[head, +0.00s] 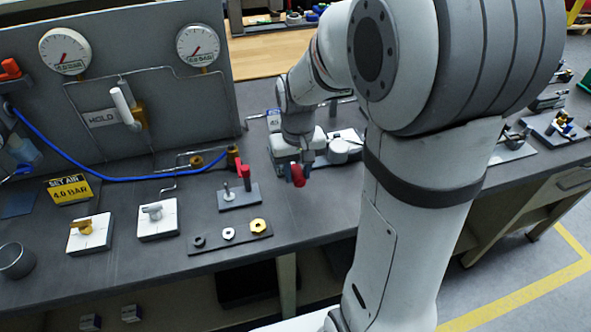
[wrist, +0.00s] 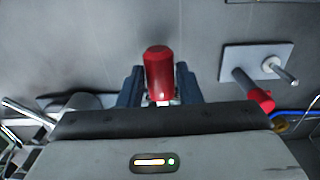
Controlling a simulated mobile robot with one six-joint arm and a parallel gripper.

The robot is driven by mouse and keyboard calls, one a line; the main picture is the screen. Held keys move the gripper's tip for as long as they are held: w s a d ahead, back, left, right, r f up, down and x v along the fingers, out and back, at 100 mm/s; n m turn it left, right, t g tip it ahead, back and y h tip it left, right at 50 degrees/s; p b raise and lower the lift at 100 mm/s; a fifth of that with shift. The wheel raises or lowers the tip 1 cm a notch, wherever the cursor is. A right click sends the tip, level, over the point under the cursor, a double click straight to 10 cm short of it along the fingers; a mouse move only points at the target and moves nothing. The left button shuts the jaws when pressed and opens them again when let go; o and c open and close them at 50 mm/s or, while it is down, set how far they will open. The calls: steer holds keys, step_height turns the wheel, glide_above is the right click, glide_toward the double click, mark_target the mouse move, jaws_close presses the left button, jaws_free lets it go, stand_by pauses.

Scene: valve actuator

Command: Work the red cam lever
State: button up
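A red cylindrical handle (wrist: 158,68) shows in the wrist view between the two dark fingers of my gripper (wrist: 160,86), with a pale part below it. It extends past the fingertips. The red handle (head: 298,175) also shows in the head view, just in front of my gripper (head: 300,156), low over the bench. The gaps between fingers and handle are very small, and I cannot tell whether they touch. The handle's mount is hidden by my gripper. A second red-topped post (head: 243,172) stands on a small grey plate (head: 252,199) left of my gripper, beside a silver pin.
The small plate (wrist: 228,62) is at the right in the wrist view. On the bench (head: 330,205), a strip (head: 205,244) with several nuts or rings and two white valve blocks lie further left. A blue hose (head: 120,178) runs along the panel. My arm hides part of the bench.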

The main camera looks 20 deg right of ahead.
jaws_close()
steer(key=shift+d, duration=0.1)
steer(key=shift+d+n, duration=0.1)
steer(key=shift+n, duration=0.2)
steer(key=shift+o, duration=2.2)
jaws_free()
step_height(320, 180, up, 8)
steer(key=shift+f, duration=0.1)
